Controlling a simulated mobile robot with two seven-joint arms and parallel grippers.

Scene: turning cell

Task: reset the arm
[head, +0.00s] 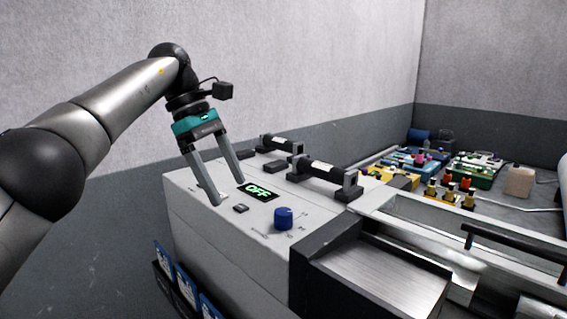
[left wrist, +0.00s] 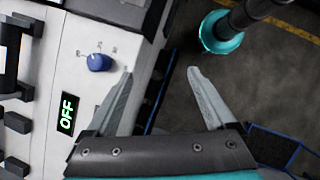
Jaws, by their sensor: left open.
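My left arm comes in from the left in the head view, and its left gripper (head: 229,188) is open, pointing down beside the front edge of the white machine housing (head: 210,228). In the left wrist view the two fingers of the left gripper (left wrist: 163,88) are spread apart with nothing between them. The blue knob (head: 284,218) stands on the housing's top, apart from the fingers; it also shows in the left wrist view (left wrist: 98,62). A small display (head: 258,191) reads OFF in green. My right gripper is not in view.
Two black cylindrical handles (head: 322,174) stand on mounts on the machine top. A metal tray (head: 375,280) lies at its right. Colourful parts (head: 450,190) lie on a bench at the back right. Blue-and-white bins (head: 185,285) stand below the machine's front.

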